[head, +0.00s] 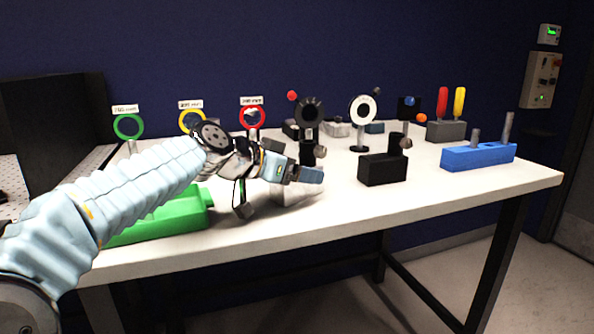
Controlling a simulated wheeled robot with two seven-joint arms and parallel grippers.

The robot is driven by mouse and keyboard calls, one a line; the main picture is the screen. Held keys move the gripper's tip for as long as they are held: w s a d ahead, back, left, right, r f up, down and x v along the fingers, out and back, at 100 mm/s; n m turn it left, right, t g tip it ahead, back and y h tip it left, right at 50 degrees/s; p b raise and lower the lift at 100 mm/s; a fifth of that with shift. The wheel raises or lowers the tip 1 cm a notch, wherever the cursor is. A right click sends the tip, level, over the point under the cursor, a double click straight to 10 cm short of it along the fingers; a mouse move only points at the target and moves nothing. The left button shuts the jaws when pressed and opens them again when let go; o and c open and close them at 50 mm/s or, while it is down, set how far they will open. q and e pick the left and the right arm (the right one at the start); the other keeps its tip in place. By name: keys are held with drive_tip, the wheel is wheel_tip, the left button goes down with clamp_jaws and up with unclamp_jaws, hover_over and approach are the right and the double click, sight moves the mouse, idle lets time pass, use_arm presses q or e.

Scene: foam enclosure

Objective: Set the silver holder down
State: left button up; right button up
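My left gripper (275,190) reaches in over the front middle of the table, at the end of my pale-sleeved arm. Its two fingers are spread well apart, one with a blue tip pointing right and a dark one pointing down. A pale silver block (291,194), likely the silver holder, shows just below and between the fingers, at or near the tabletop. The gripper partly hides it. I cannot tell whether the fingers touch it or whether its base rests on the table. My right gripper is not in view.
A green holder (165,222) lies left under my arm. A black holder (382,170) and a blue holder (478,155) stand to the right on the white table (400,205). Ring mounts, including a red one (252,117), and a grey holder (446,131) stand behind. The front right is clear.

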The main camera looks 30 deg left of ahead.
use_arm(q)
drive_tip(key=shift+r, duration=0.25)
drive_tip(key=shift+s+a, duration=0.15)
drive_tip(key=shift+s, duration=0.2)
drive_tip(key=b+v, duration=0.1)
drive_tip(key=v, duration=1)
drive_tip(key=shift+s+r, duration=0.1)
drive_tip(key=shift+s, duration=0.05)
